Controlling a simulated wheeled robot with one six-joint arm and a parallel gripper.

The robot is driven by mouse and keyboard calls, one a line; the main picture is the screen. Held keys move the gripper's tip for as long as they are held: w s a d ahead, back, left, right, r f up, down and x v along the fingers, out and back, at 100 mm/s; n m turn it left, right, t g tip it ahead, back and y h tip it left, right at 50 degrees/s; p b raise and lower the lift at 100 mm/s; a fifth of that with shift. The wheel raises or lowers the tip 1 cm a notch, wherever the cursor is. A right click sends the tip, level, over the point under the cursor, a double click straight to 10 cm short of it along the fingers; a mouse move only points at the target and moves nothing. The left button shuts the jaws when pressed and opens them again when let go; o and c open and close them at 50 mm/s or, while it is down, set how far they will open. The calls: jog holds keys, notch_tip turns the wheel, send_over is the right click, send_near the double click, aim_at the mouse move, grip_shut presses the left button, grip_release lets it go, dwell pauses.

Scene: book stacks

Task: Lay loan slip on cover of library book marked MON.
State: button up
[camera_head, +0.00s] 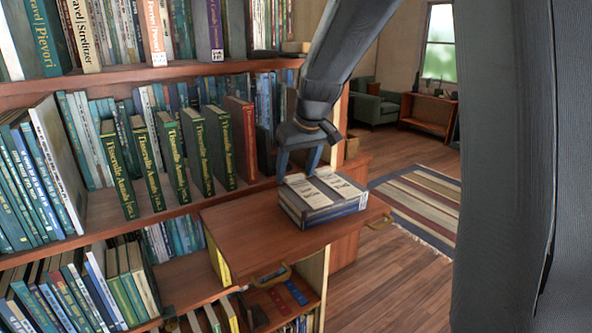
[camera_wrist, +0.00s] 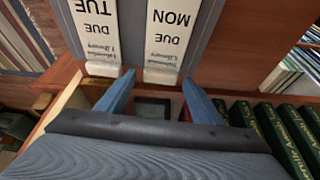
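Two white slips lie side by side on top of a grey-blue stack of books (camera_head: 335,209). In the wrist view one slip reads DUE MON (camera_wrist: 172,38) and the other DUE TUE (camera_wrist: 97,30), both upside down. In the head view the MON slip (camera_head: 308,191) looks to be the left one and the TUE slip (camera_head: 340,183) the right. My gripper (camera_head: 299,169) is open just above the stack's far edge. In the wrist view its fingertips (camera_wrist: 158,78) straddle the near end of the MON slip, with nothing gripped. I cannot make out marks on the book covers themselves.
The stack stands on a wooden pull-out board (camera_head: 250,222) with bare room at its left. Tall green books (camera_head: 170,155) stand on the bookcase shelf to the left. A striped rug (camera_head: 420,195) and open floor lie to the right.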

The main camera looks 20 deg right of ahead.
aim_at(305, 189)
jog(key=shift+s+r, duration=0.1)
jog(key=shift+r, duration=0.4)
jog(key=b+v, duration=0.2)
jog(key=v, duration=0.9)
jog(key=shift+r, duration=0.15)
jog(key=shift+s, duration=0.1)
